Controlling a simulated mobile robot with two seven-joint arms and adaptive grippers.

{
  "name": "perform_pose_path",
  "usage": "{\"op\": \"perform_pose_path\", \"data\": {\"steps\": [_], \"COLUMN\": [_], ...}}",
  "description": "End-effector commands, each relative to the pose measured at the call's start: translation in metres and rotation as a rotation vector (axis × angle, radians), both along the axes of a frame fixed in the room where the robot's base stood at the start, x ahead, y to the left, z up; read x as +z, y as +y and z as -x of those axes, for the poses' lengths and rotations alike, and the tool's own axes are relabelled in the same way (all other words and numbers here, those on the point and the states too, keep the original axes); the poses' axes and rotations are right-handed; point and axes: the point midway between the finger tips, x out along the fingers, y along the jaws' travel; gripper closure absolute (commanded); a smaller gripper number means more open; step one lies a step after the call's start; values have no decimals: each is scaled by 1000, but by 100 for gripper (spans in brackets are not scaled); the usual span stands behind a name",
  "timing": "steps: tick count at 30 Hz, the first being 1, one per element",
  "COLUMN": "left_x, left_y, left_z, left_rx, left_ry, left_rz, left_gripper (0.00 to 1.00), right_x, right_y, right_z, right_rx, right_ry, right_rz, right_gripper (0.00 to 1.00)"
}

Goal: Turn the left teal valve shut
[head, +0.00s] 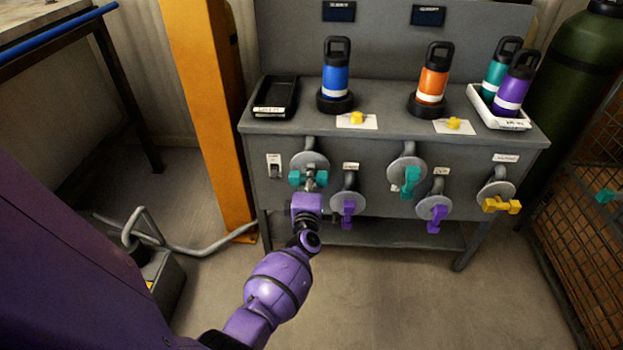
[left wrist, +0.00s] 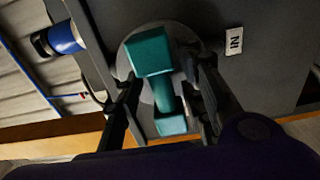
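The left teal valve handle (head: 295,178) lies about level across its round grey flange (head: 309,160) on the front of the grey bench. In the left wrist view the teal handle (left wrist: 150,52) shows as a large block, a narrower middle and a second block. My left gripper (head: 309,180) is in front of the handle and partly covers its middle. In the left wrist view the gripper's dark fingers (left wrist: 163,95) stand on both sides of the handle's narrower middle, with gaps visible, so it looks open. My right gripper is not in view.
Close right of the handle is a purple valve (head: 348,208). Farther right are another teal valve (head: 411,181), a second purple valve (head: 437,220) and a yellow valve (head: 501,205). Bottles stand on the bench top (head: 390,92). An orange post (head: 208,110) stands left of the bench.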

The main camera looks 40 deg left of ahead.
Motion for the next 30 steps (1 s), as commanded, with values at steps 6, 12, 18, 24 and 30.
{"op": "perform_pose_path", "data": {"steps": [6, 12, 18, 24, 30], "left_x": [-1, -3, -3, -2, -1], "left_y": [-3, -16, -38, -55, -63], "left_z": [1, 22, 60, 90, 102], "left_rx": [-3, -4, -2, -1, -1], "left_ry": [1, 3, 3, 2, 1], "left_rz": [2, 5, 3, 2, 1], "left_gripper": [64, 64, 64, 64, 64], "right_x": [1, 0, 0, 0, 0], "right_y": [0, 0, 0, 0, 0], "right_z": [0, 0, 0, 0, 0], "right_rx": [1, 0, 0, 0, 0], "right_ry": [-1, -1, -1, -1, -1], "right_rz": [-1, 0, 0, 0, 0], "right_gripper": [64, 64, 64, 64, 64]}}
